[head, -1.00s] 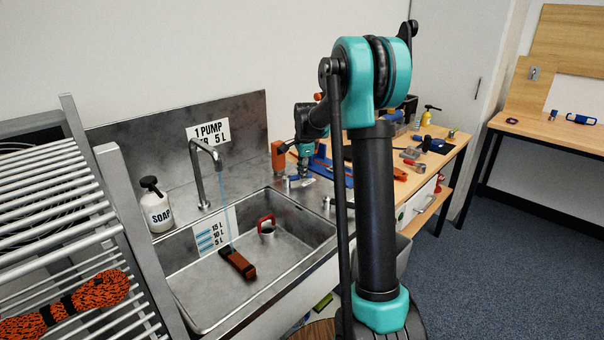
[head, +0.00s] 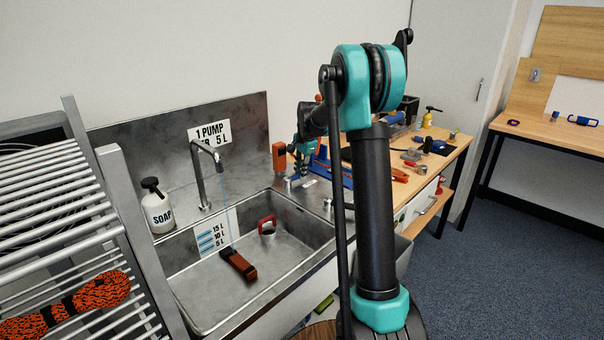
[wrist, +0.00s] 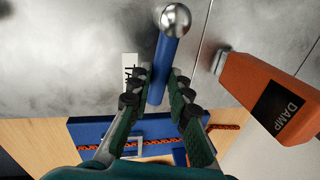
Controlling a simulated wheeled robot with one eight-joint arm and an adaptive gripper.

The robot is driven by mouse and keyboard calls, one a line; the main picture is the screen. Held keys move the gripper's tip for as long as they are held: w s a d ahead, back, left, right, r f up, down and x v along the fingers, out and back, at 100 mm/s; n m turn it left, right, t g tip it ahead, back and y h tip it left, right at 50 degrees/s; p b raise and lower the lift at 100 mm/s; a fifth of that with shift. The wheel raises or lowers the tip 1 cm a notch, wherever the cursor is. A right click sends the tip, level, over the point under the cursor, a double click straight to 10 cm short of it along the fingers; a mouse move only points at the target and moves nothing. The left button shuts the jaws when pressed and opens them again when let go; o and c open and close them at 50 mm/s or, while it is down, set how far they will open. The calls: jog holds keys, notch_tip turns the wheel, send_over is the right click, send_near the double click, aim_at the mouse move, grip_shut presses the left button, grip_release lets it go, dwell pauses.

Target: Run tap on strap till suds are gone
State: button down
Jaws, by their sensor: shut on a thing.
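A folded reddish-brown strap (head: 238,265) with dark bands lies on the sink floor. A thin blue stream of water (head: 228,215) falls from the curved tap spout (head: 205,160) to the strap's upper end. No suds can be made out on the strap at this size. In the wrist view, my gripper (wrist: 164,88) is shut on the blue tap lever (wrist: 163,68), which ends in a metal ball. A label reading TAP, partly hidden, lies beside it. In the head view, my gripper (head: 297,172) is at the sink's back right corner.
The steel sink (head: 188,300) also holds a red-handled plug (head: 267,226). A soap bottle (head: 157,208) stands at its back left. An orange damp meter (wrist: 262,95) is close right of my gripper. A rack (head: 115,190) with orange rope (head: 95,296) stands left.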

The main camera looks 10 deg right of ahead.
jog(key=shift+w+a+n, duration=0.15)
jog(key=shift+w+n, duration=0.15)
jog(key=shift+n, duration=0.3)
jog(key=c, duration=1.4)
grip_release()
jog(key=shift+r, duration=0.1)
jog(key=r, duration=0.4)
jog(key=s+d+r, duration=0.1)
jog(key=r, duration=0.6)
jog(key=shift+s+d+r, duration=0.2)
jog(key=shift+s+r, duration=0.15)
jog(key=shift+s, duration=0.05)
